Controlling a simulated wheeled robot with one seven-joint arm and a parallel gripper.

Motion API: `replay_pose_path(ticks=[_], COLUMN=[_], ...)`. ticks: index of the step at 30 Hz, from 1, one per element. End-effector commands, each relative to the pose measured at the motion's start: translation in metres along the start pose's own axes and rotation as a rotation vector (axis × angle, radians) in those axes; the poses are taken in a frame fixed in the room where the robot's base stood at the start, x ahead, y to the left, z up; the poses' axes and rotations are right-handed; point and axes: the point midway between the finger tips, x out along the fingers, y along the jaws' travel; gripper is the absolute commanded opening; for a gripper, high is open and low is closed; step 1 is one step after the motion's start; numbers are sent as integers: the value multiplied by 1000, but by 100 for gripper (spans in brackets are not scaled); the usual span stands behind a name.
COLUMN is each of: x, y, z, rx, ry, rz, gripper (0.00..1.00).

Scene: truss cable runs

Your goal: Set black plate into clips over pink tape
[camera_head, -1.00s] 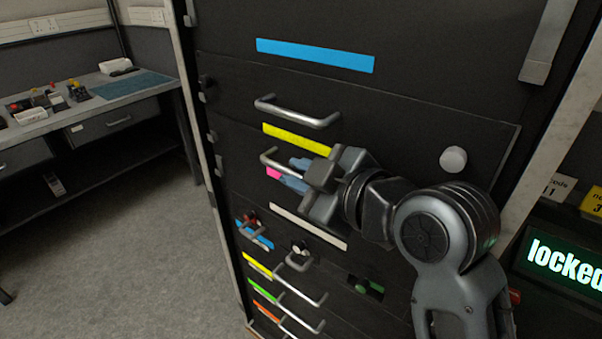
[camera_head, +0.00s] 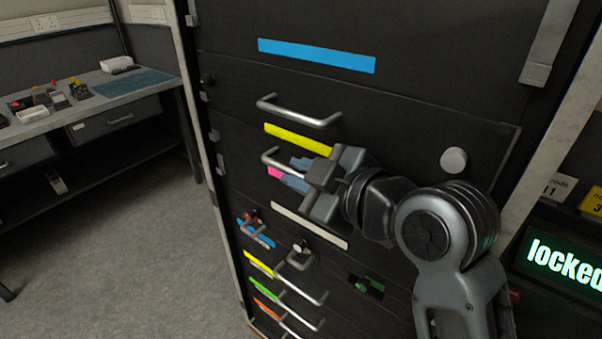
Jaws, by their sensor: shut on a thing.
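The tall black cabinet front carries black plates with metal bar handles and coloured tape strips. The pink tape (camera_head: 274,172) shows only as a short piece left of my gripper, which hides the rest. A bar handle (camera_head: 268,155) sits just above it, below the yellow tape (camera_head: 298,139). My gripper (camera_head: 300,174) is shut at this handle, its bluish fingertips against the black plate (camera_head: 238,150) there. My gripper and wrist cover the handle's right part. I cannot tell whether the plate's edges are seated in clips.
An upper handle (camera_head: 300,115), blue tape (camera_head: 316,55) and round pale knob (camera_head: 453,160) are nearby. White tape (camera_head: 310,225) and smaller handled drawers lie below. A workbench (camera_head: 100,100) stands left, with open floor between. A lit "locked" sign (camera_head: 558,262) is right.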

Motion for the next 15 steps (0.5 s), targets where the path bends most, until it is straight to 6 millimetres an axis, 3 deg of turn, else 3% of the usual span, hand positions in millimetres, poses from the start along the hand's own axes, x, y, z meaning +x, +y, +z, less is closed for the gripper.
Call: replay_pose_path(ticks=[15], x=[1], y=[-2], z=[4], rx=[0], ry=[0], rz=[1], gripper=[0])
